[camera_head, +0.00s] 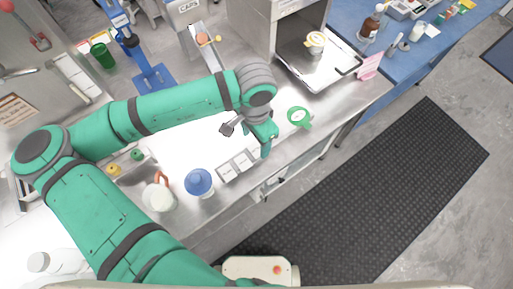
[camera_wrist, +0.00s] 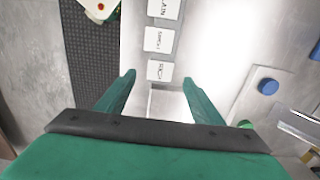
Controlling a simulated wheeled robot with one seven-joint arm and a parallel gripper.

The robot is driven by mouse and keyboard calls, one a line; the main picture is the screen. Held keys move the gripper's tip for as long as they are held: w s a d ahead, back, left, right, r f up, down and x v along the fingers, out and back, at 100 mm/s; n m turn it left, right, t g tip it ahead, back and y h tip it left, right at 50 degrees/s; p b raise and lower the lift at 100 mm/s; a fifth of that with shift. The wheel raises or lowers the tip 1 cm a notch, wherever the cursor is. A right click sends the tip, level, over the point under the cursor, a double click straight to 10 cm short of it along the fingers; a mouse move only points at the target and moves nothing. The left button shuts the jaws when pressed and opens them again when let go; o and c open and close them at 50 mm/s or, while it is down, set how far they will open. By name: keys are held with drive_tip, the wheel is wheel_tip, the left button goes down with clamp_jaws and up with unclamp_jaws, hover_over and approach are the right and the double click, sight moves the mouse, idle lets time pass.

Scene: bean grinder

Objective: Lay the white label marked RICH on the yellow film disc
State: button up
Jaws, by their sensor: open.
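The white label marked RICH (camera_wrist: 160,71) is the nearest of a row of white labels in the wrist view. It lies between and just beyond my fingertips, not held. My gripper (camera_wrist: 158,78) is open and empty. In the head view my gripper (camera_head: 266,150) points down at the right end of the label row, and it partly hides that end. A yellow disc (camera_head: 315,39), likely the film disc, shows on top of a small white cup at the upper right. Its markings are too small to read.
The other white labels (camera_head: 225,172) lie along the counter's front edge. A green cup-like object (camera_head: 299,116) stands right of my gripper. A blue-topped container (camera_head: 199,182) and a white jug (camera_head: 158,197) stand to the left. A metal tray (camera_head: 345,65) surrounds the small cup.

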sight(256, 150)
wheel_tip(256, 150, down, 4)
drive_tip(key=shift+d, duration=0.1)
drive_tip(key=shift+f, duration=0.1)
drive_tip(key=shift+w+f, duration=0.15)
drive_tip(key=shift+w, duration=0.1)
idle(0.3)
drive_tip(key=shift+s+d+f, duration=0.1)
drive_tip(key=shift+d, duration=0.1)
drive_tip(key=shift+a, duration=0.35)
drive_tip(key=shift+s+d, duration=0.1)
drive_tip(key=c, duration=1.1)
